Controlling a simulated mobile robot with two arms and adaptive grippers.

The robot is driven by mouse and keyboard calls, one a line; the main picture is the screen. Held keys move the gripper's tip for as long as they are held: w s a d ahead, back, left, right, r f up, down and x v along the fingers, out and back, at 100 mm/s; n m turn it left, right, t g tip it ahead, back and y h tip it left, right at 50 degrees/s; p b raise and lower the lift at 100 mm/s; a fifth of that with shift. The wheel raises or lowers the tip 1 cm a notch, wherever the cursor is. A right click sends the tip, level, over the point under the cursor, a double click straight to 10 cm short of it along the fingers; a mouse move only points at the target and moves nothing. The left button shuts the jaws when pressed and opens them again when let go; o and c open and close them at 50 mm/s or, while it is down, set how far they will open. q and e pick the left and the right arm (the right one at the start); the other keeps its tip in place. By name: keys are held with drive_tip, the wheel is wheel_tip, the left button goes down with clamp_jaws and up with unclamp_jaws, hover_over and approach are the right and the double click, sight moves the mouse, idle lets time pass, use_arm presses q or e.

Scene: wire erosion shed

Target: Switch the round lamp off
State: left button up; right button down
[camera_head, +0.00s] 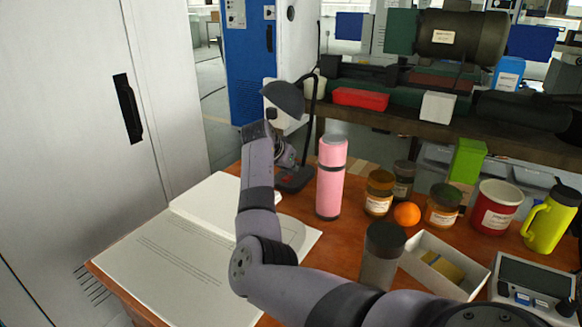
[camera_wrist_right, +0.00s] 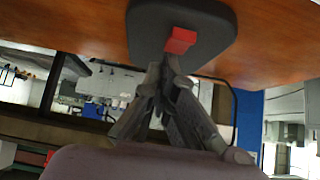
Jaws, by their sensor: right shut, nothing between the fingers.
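The round lamp has a dark domed shade (camera_head: 284,97) and a dark base (camera_head: 294,181) on the wooden table, left of a pink bottle. In the right wrist view the lamp base (camera_wrist_right: 146,25) appears at the top, with a red switch (camera_wrist_right: 181,41) on it. My right gripper (camera_head: 286,158) is beside the lamp, low over its base and below the shade. In the wrist view its fingers (camera_wrist_right: 168,66) are shut and empty, with the tips close to the red switch. I cannot tell whether they touch it. My left gripper is not in view.
The pink bottle (camera_head: 331,178) stands close right of the lamp base. Jars (camera_head: 378,193), an orange (camera_head: 406,214), a dark-lidded container (camera_head: 381,255) and a white box (camera_head: 416,274) are further right. An open book (camera_head: 170,265) lies at left, under my right arm.

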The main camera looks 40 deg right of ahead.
drive_tip(key=shift+a+r, duration=0.1)
drive_tip(key=shift+r, duration=0.1)
drive_tip(key=v, duration=1.1)
drive_tip(key=shift+a+r, duration=0.15)
drive_tip(key=shift+a, duration=0.1)
